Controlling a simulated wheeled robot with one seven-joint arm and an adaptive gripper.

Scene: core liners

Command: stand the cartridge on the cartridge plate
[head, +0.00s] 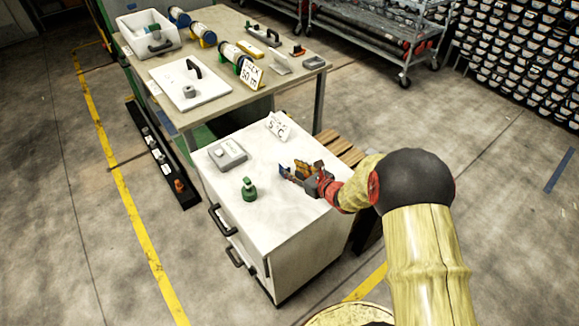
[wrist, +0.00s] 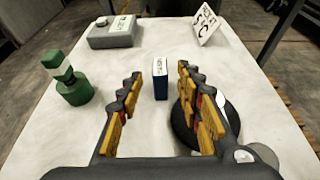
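A small blue block with a white label (wrist: 160,78), perhaps the cartridge, stands upright on the white cabinet top. It shows as a blue patch in the head view (head: 284,169). My gripper (head: 294,173) is low over the cabinet; in the wrist view its fingers (wrist: 159,74) are spread, one on each side of the block, with gaps. A dark round disc (wrist: 182,127) lies partly hidden behind the right finger. A green base with a green-and-white piece (head: 249,188) stands to the left. I cannot tell which thing is the cartridge plate.
A grey box (head: 227,153) and a lettered sign (head: 278,126) stand farther back on the cabinet (head: 222,190). Behind it, a work table (head: 133,52) bears a white board with a handle (head: 205,90), a white bin (head: 130,32) and several cylinders. The cabinet's front is mostly clear.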

